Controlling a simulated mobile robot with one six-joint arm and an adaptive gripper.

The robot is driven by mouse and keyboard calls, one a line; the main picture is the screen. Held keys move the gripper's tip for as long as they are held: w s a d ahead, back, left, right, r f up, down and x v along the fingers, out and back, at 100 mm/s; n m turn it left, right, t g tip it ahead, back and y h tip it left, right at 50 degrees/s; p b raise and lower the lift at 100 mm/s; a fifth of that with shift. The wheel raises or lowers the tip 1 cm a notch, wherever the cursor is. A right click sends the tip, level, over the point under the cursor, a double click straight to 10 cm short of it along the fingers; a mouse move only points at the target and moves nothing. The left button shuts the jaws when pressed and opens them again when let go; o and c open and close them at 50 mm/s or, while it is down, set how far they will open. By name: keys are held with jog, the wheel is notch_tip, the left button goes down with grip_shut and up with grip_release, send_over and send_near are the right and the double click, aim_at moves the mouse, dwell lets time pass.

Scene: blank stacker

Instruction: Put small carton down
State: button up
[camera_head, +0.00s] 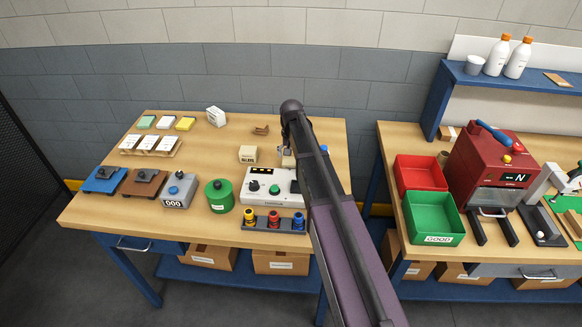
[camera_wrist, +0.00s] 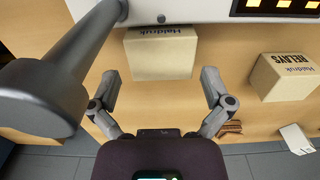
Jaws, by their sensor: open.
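A small cream carton (camera_wrist: 160,56) printed "Haidruk" stands on the wooden bench top, close to the front of my gripper in the wrist view. In the head view it is mostly hidden; a small part of it (camera_head: 288,161) shows by my gripper (camera_head: 286,149). My gripper (camera_wrist: 160,78) is open, its fingers apart on either side of the carton's near edge, with gaps visible on both sides. A second cream carton (camera_wrist: 286,78), marked "Haidruk RELAYS", stands apart to the right; it also shows in the head view (camera_head: 248,153).
A white tester (camera_head: 260,199) with knobs is right beside the carton. A green round tin (camera_head: 219,196) and a rack of coloured plugs (camera_head: 273,220) stand nearer the front. A brown holder (camera_head: 260,130) and white box (camera_head: 215,116) are behind. Bare wood lies around the second carton.

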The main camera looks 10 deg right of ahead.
aim_at(291, 161)
jog(key=shift+w+f+b, duration=0.1)
jog(key=shift+f+b, duration=2.3)
jog(key=shift+f, duration=0.15)
jog(key=c, duration=0.9)
jog(key=shift+r, duration=0.2)
notch_tip(291, 161, up, 18)
jog(key=p, duration=1.8)
jog(key=shift+f, duration=0.15)
